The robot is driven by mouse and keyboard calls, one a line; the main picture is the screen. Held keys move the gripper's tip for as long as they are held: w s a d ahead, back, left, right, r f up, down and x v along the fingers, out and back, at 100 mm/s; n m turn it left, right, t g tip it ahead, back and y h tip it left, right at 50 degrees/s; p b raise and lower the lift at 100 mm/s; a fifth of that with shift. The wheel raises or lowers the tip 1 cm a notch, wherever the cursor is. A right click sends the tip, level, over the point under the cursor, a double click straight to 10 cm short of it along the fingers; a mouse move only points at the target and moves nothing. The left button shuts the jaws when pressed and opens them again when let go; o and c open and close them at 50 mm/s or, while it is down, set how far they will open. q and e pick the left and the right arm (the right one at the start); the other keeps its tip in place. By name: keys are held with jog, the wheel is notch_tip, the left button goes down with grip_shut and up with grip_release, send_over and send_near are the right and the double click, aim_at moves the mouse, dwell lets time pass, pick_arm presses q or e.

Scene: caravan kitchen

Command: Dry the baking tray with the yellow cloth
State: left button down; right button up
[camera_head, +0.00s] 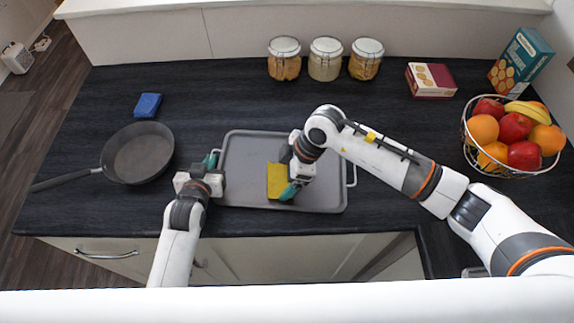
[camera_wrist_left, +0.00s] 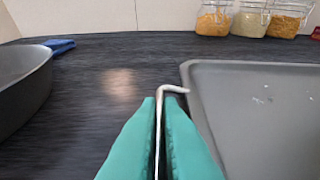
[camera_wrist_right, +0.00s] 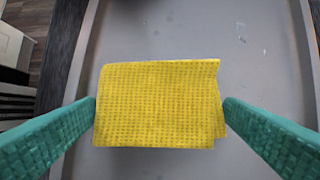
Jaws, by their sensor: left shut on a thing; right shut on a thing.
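The grey baking tray (camera_head: 240,165) lies flat on the dark worktop. It also shows in the left wrist view (camera_wrist_left: 255,120) and the right wrist view (camera_wrist_right: 265,45), with a few small pale marks on its surface. My left gripper (camera_head: 211,160) is shut on the tray's left handle (camera_wrist_left: 172,89), a thin pale bar between its green fingers. The yellow cloth (camera_head: 275,183) is on the tray, right of its left end. My right gripper (camera_head: 291,190) is shut on the cloth (camera_wrist_right: 160,104), its green fingers at the cloth's two sides. The arm hides part of the tray's right side.
Several things line the back: glass jars (camera_head: 325,62), a small red box (camera_head: 431,81) and a teal box (camera_head: 519,62). A wire fruit bowl (camera_head: 512,171) stands at right.

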jog(key=shift+s, duration=0.8)
jog(key=shift+w+d+f, duration=0.1)
jog(key=shift+w+d, duration=0.2)
jog(key=shift+d, duration=0.75)
jog(key=shift+w+d+r, duration=0.1)
jog(key=shift+w+d, duration=0.2)
jog(key=shift+d, duration=0.8)
jog(key=shift+w+d+f, duration=0.1)
jog(key=shift+w+d, duration=0.2)
jog(key=shift+d, duration=0.75)
jog(key=shift+w+d+f, duration=0.1)
jog(key=shift+w+d, duration=0.05)
jog(key=shift+w, duration=1.05)
jog(key=shift+w+d, duration=0.15)
jog(key=shift+w, duration=1.05)
jog(key=shift+w+a+r, duration=0.1)
jog(key=shift+w+a, duration=0.45)
jog(key=shift+a, duration=0.5)
jog(key=shift+w+a+r, duration=0.1)
jog(key=shift+w+a, duration=0.4)
jog(key=shift+a, duration=0.5)
jog(key=shift+w+a, duration=0.55)
jog(key=shift+a, duration=0.5)
jog(key=shift+s+a, duration=0.3)
jog(key=shift+a, duration=0.75)
jog(key=shift+s+a, duration=0.3)
jog(key=shift+a, duration=0.8)
jog(key=shift+s+a, duration=0.3)
jog(key=shift+a, duration=0.75)
